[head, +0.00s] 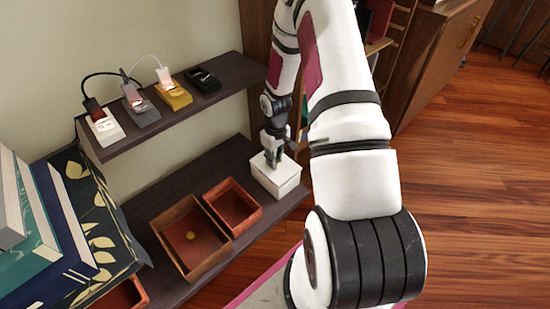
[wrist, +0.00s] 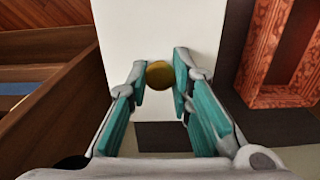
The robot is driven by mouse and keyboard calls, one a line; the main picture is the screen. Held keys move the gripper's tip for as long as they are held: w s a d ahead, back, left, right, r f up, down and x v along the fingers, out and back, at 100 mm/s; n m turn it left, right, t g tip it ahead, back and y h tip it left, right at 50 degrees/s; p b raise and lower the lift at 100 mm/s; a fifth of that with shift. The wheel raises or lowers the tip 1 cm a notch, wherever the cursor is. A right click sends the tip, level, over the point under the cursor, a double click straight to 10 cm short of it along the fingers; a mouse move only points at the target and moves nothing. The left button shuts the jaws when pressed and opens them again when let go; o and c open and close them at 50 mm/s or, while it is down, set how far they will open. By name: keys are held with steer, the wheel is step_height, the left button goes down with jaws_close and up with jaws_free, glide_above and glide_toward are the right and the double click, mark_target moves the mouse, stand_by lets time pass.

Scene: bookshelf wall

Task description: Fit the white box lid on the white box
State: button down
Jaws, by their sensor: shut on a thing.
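The white box (head: 278,189) stands on the lower dark shelf in the head view, right of the reddish boxes. The white box lid (head: 289,169) lies on or just above its top; I cannot tell whether it is fully seated. My gripper (head: 273,161) points down at the lid's middle. In the wrist view, my gripper (wrist: 160,77) is shut on the round gold knob (wrist: 159,71) of the lid (wrist: 160,25), one teal-padded finger on each side. The lid hides the box below in that view.
A small red box (head: 250,196) and a larger wooden box (head: 165,222) stand left of the white box. The upper shelf (head: 225,75) holds several small devices and overhangs the back. Books (head: 62,225) fill the lower left. Brown shelving (wrist: 50,115) is close at left in the wrist view.

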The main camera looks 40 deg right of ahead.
steer(key=shift+f+b, duration=0.4)
steer(key=shift+f, duration=0.2)
steer(key=c, duration=1.3)
jaws_free()
steer(key=shift+c, duration=0.2)
steer(key=shift+r, duration=0.1)
step_height(320, 180, up, 12)
